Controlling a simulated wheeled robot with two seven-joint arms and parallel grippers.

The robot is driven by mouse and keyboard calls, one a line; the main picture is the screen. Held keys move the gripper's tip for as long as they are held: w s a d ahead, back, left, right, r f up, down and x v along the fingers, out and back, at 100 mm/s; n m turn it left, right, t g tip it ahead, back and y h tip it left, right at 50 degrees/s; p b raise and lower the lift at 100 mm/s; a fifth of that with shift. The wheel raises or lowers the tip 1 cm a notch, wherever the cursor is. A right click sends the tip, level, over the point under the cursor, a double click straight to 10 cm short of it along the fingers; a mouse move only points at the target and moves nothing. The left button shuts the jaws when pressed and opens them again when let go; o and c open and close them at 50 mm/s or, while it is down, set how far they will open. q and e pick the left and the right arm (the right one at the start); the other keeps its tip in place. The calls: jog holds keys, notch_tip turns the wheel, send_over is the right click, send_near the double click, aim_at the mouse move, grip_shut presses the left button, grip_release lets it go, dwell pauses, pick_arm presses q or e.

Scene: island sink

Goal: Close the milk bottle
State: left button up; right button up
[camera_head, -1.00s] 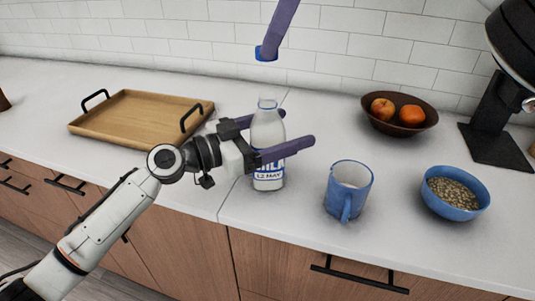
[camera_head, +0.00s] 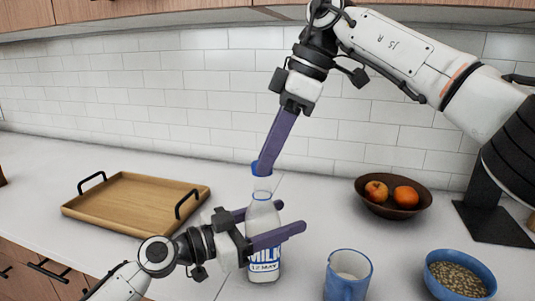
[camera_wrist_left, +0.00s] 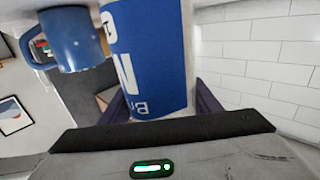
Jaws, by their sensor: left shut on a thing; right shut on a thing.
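The glass milk bottle (camera_head: 263,222) stands upright on the white counter, with a blue and white label. My left gripper (camera_head: 288,217) is shut around its body from the left, one purple finger in front and one behind. The bottle's label (camera_wrist_left: 150,60) fills the middle of the left wrist view between the fingers. My right gripper (camera_head: 265,156) points down from above and is shut on the blue cap (camera_head: 261,169). The cap is just above the bottle's mouth, roughly in line with it.
A blue mug (camera_head: 346,277) stands right of the bottle, and it also shows in the left wrist view (camera_wrist_left: 72,38). A blue bowl (camera_head: 460,275) of grains, a brown fruit bowl (camera_head: 392,208) and a dark stand (camera_head: 490,225) are further right. A wooden tray (camera_head: 135,205) lies left.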

aim_at(269, 187)
jog(key=shift+f, duration=0.5)
jog(key=shift+f, duration=0.9)
pick_arm(q)
jog(key=shift+c, duration=0.2)
pick_arm(e)
jog(key=shift+f, duration=0.55)
pick_arm(q)
grip_shut()
pick_arm(e)
jog(key=shift+s+m+t, duration=0.15)
jog(key=shift+m+t, duration=0.45)
jog(key=shift+m, duration=1)
jog(key=o, duration=1)
jog(key=shift+r, duration=0.1)
